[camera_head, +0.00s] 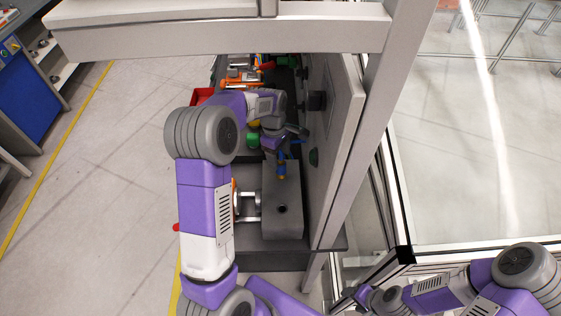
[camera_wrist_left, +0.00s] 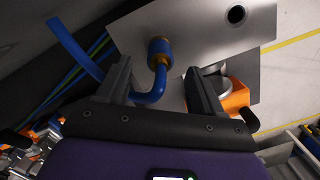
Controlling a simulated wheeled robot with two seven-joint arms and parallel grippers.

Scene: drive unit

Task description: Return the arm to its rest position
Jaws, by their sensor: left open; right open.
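The drive unit is a grey block (camera_head: 288,222) with a dark round hole, standing on a dark bench; its grey plate also shows in the left wrist view (camera_wrist_left: 205,30). A bent blue tube (camera_wrist_left: 158,82) ends in a brass-coloured fitting (camera_wrist_left: 160,50) on the plate. The fitting (camera_head: 281,171) also shows in the head view at the block's far end. My left gripper (camera_head: 285,146) is above the block's far end. In the left wrist view its open fingers (camera_wrist_left: 155,72) stand either side of the tube, with gaps. My right gripper (camera_head: 345,300) is low at the right, away from the block, and appears empty.
An upright grey panel (camera_head: 335,140) stands close right of my left gripper. A frame beam (camera_head: 220,38) crosses above the bench. Tools (camera_head: 240,78), a red bin (camera_head: 202,96) and a green part (camera_head: 253,140) lie farther back. Floor (camera_head: 115,180) to the left is clear.

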